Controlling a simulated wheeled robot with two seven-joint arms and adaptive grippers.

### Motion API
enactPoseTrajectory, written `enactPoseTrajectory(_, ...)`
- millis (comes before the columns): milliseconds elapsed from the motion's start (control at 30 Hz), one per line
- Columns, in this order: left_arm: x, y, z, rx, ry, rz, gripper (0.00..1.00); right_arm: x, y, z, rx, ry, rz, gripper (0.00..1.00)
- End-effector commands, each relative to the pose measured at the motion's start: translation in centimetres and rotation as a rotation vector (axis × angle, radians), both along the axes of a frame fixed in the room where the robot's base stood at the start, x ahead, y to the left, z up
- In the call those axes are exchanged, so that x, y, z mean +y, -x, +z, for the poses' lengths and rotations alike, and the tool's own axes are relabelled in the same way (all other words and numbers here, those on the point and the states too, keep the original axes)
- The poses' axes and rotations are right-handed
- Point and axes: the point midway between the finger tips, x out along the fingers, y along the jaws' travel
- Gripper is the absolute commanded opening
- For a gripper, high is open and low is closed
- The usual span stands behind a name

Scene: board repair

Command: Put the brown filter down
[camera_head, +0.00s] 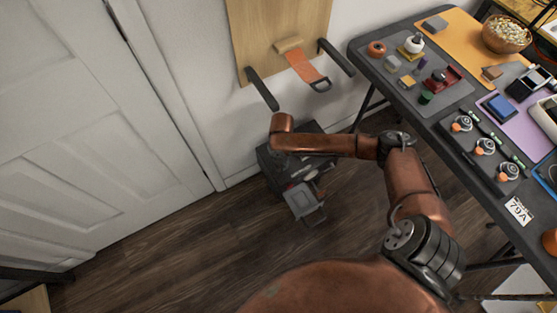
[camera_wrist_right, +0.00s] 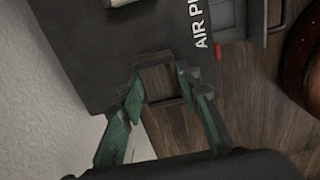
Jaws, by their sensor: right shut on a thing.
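My right gripper (camera_wrist_right: 162,86), with green-padded fingers, is shut on a small dark-framed piece with a brown middle, the brown filter (camera_wrist_right: 158,78), in the right wrist view. Its far side is hard to make out against the dark casing. The black air purifier (camera_wrist_right: 85,55), with white lettering, lies just beyond the fingertips; I cannot tell whether the filter touches it. In the head view the purifier (camera_head: 268,160) stands on the floor by the wall, and my copper right arm reaches over it, hiding the fingers. My left gripper is not in view.
A grey part with a handle (camera_head: 304,201) sticks out from the purifier. An orange panel with a dark loop handle (camera_head: 303,68) is on the wooden wall board (camera_head: 248,35). A dark workbench (camera_head: 457,133) full of parts stands at right. Wooden floor (camera_head: 190,255) is clear at left.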

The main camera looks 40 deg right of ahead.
Motion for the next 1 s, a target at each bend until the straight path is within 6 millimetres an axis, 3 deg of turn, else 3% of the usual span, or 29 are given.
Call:
enactPoseTrajectory(433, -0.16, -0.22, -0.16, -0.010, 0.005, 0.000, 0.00, -0.05, -0.07, -0.25, -0.001, 0.000, -0.001, 0.07)
enactPoseTrajectory(467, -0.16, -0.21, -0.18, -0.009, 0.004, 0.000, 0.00, -0.06, -0.08, -0.29, -0.001, 0.001, -0.001, 0.32)
enactPoseTrajectory(500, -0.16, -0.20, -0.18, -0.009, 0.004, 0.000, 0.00, -0.07, -0.08, -0.27, -0.001, 0.001, -0.001, 0.34)
enactPoseTrajectory(700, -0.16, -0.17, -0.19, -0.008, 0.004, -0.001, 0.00, -0.06, -0.07, -0.27, -0.001, 0.000, -0.001, 0.48)
enactPoseTrajectory(1000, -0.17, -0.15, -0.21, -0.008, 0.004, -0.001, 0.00, -0.06, -0.07, -0.14, -0.001, 0.000, -0.001, 0.48)
